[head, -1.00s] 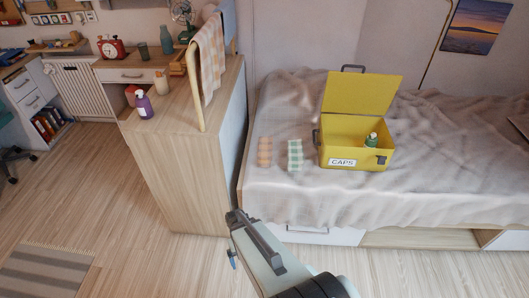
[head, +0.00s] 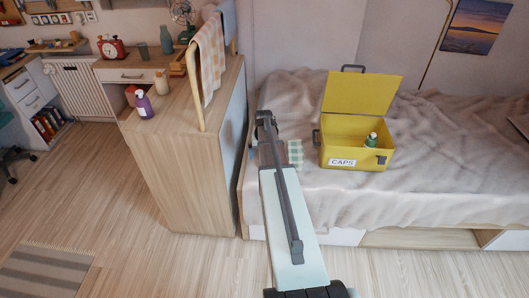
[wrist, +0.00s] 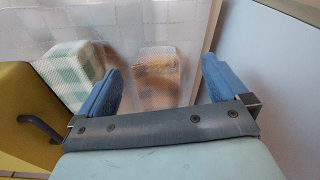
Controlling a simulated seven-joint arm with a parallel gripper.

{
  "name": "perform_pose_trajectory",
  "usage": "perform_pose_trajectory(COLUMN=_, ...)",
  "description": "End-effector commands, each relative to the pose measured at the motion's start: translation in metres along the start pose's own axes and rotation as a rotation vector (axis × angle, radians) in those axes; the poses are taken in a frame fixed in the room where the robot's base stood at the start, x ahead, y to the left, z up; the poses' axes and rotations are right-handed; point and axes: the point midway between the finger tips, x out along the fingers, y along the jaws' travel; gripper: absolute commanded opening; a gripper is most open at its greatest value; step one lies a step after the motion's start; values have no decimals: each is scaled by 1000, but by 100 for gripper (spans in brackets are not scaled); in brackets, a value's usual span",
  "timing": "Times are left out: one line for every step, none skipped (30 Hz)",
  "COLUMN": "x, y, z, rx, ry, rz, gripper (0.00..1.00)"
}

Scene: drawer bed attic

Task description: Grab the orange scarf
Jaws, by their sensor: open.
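A rolled orange-and-tan checked cloth, which looks like the orange scarf (wrist: 158,62), lies on the bed. In the wrist view it sits between the two blue fingers of my gripper (wrist: 162,72), with room on both sides. My gripper (head: 264,124) is open over the left edge of the bed and holds nothing. In the head view my arm hides the cloth. A green-and-white checked roll (head: 296,154) lies just right of my gripper; it also shows at the left in the wrist view (wrist: 75,68).
An open yellow box (head: 350,158) labelled CAPS stands on the bed to the right, with a green item (head: 371,139) inside. A wooden cabinet (head: 180,170) stands close on the left, with an orange-white checked cloth (head: 207,60) on its rail.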

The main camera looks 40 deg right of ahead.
Motion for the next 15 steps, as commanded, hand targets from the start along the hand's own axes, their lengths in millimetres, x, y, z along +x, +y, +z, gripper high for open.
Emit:
perform_pose_trajectory(x=-14, y=7, z=-25, rx=13, ry=17, rz=1, gripper=100)
perform_pose_trajectory(x=-21, y=10, z=-35, rx=18, ry=23, rz=1, gripper=100)
perform_pose_trajectory(x=-31, y=13, z=-49, rx=24, ry=32, rz=2, gripper=100)
perform_pose_trajectory(x=-38, y=15, z=-58, rx=29, ry=37, rz=2, gripper=100)
perform_pose_trajectory(x=-46, y=16, z=-68, rx=32, ry=42, rz=2, gripper=100)
perform_pose_trajectory(x=-54, y=16, z=-80, rx=35, ry=45, rz=2, gripper=100)
perform_pose_trajectory(x=-60, y=16, z=-90, rx=38, ry=46, rz=1, gripper=100)
perform_pose_trajectory(x=-66, y=16, z=-101, rx=42, ry=45, rz=1, gripper=100)
perform_pose_trajectory(x=-68, y=16, z=-110, rx=48, ry=34, rz=1, gripper=100)
perform_pose_trajectory(x=-66, y=16, z=-115, rx=52, ry=23, rz=1, gripper=100)
perform_pose_trajectory(x=-64, y=16, z=-118, rx=56, ry=10, rz=2, gripper=100)
perform_pose_trajectory(x=-63, y=16, z=-120, rx=61, ry=-7, rz=2, gripper=100)
perform_pose_trajectory(x=-62, y=16, z=-121, rx=66, ry=-18, rz=2, gripper=100)
perform_pose_trajectory(x=-62, y=16, z=-120, rx=72, ry=-31, rz=3, gripper=100)
perform_pose_trajectory(x=-62, y=16, z=-119, rx=81, ry=-50, rz=3, gripper=100)
